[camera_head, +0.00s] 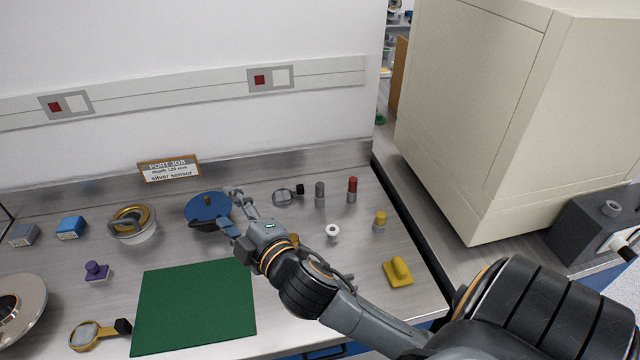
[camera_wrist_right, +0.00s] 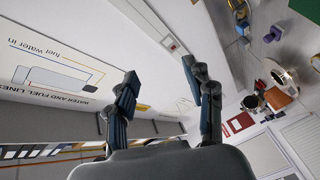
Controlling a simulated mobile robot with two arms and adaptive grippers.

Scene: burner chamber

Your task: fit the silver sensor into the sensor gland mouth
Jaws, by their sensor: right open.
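A sign (camera_head: 169,169) on the back ledge reads "silver sensor" and "depth 120 mm". A small upright grey-topped cylinder (camera_head: 320,194) stands at the back of the bench; I cannot tell whether it is the silver sensor. I cannot pick out the sensor gland mouth. My left gripper is out of view.
A green mat (camera_head: 195,305) lies in front. Red-topped (camera_head: 352,189) and yellow-topped (camera_head: 380,221) cylinders, a yellow block (camera_head: 398,273), a purple knob (camera_head: 96,271) and a gold-ringed white pot (camera_head: 133,225) stand around. A large beige cabinet (camera_head: 475,110) and a dark box (camera_head: 595,228) are right.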

